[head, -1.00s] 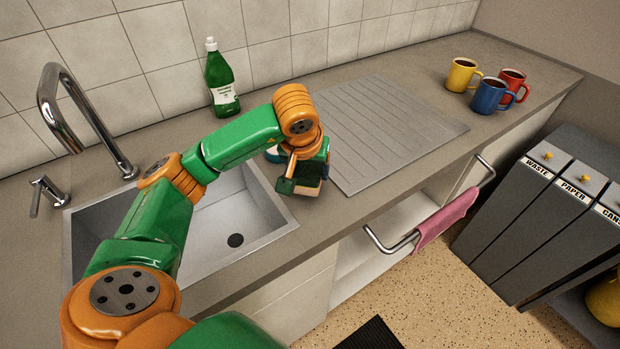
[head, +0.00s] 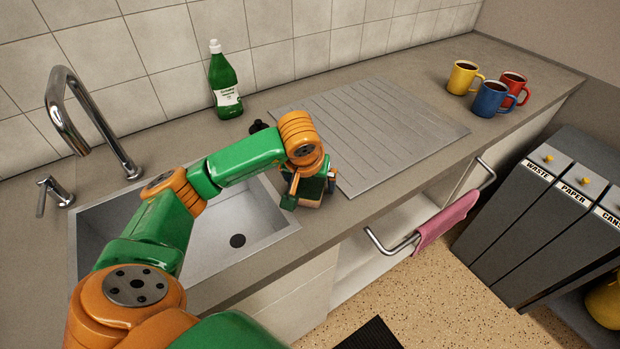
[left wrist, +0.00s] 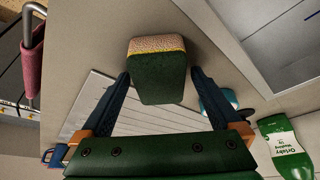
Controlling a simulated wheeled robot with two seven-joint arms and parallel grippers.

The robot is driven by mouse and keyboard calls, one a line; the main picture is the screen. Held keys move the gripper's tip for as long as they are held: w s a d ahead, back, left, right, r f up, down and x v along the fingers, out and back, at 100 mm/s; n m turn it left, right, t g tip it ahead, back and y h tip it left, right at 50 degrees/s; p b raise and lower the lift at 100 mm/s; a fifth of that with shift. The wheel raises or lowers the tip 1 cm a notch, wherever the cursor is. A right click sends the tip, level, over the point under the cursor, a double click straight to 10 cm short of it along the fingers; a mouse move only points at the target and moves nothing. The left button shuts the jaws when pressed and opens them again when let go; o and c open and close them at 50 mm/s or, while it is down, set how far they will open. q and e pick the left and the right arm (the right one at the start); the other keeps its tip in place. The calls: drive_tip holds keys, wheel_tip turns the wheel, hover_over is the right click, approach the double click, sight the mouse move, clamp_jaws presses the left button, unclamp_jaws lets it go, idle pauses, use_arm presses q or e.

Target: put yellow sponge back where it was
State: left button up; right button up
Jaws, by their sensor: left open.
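The sponge (left wrist: 157,72) has a dark green pad and a speckled tan-yellow body. In the left wrist view it sits between the two fingers of my left gripper (left wrist: 159,80), which is open, with a finger on each side. In the head view my left gripper (head: 308,190) is low at the counter strip between the sink (head: 215,240) and the ribbed drainboard (head: 375,130). My arm and gripper hide most of the sponge there. My right gripper is in neither view.
A green bottle (head: 225,85) stands by the wall. A small dark object (head: 258,126) shows behind my arm. A yellow mug (head: 462,78), a blue mug (head: 489,97) and a red mug (head: 514,88) stand far right. A pink towel (head: 445,220) hangs on the front rail.

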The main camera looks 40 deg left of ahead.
use_arm(q)
drive_tip(key=shift+r, duration=0.5)
drive_tip(key=p+v, duration=0.1)
drive_tip(key=v, duration=1)
drive_tip(key=shift+s, duration=0.2)
drive_tip(key=shift+r, duration=0.1)
